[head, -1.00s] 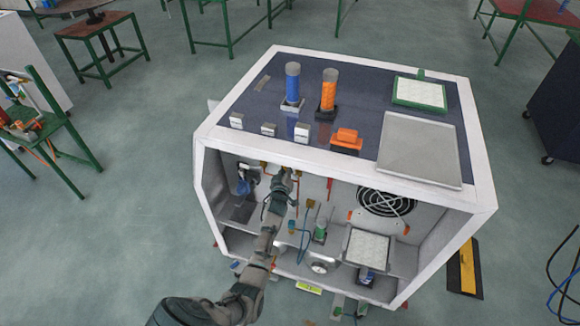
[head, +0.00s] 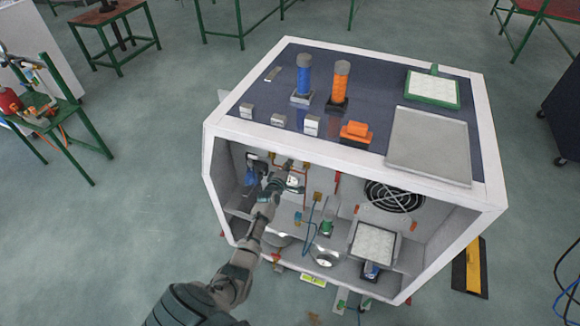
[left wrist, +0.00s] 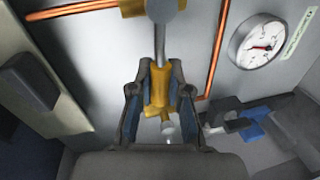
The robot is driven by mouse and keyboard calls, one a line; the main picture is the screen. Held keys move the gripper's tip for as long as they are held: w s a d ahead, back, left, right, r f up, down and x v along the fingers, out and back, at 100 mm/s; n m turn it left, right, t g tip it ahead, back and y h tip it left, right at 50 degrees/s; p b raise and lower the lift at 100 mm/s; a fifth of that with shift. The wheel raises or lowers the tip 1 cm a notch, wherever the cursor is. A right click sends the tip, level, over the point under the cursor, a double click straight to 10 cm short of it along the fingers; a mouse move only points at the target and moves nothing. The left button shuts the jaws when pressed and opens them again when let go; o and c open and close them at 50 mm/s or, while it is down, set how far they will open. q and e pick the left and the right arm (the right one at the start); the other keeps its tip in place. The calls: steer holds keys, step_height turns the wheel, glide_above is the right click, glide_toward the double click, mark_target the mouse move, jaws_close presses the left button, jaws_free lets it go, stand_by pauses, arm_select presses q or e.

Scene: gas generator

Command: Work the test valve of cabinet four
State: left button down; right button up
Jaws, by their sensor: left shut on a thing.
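The open-fronted cabinet (head: 222,133) stands in the middle of the head view, with copper pipes and fittings inside. My left arm reaches into its left part, and my left gripper (head: 284,172) is at the copper piping on the back wall. In the left wrist view the fingers are closed on either side of a brass valve piece (left wrist: 159,86) below a grey rod. A white pressure gauge (left wrist: 258,42) is to the right of the gripper. Which cabinet number this is cannot be read. My right gripper does not show.
Blue (head: 303,75) and orange (head: 341,80) cylinders stand on the cabinet top. Inside, to the right, are a black fan grille (head: 394,195) and a white filter panel (head: 373,245). A yellow-black ramp (head: 472,268) lies on the floor at right.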

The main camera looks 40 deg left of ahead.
arm_select(q)
steer(key=shift+s+a+f+n+b, duration=0.1)
steer(key=shift+f+n+b, duration=0.25)
steer(key=shift+f+n, duration=0.2)
steer(key=c, duration=1.2)
jaws_free()
steer(key=shift+o, duration=0.5)
steer(key=shift+a, duration=0.1)
steer(key=v, duration=1.2)
steer(key=shift+a+f, duration=0.15)
steer(key=shift+f, duration=0.05)
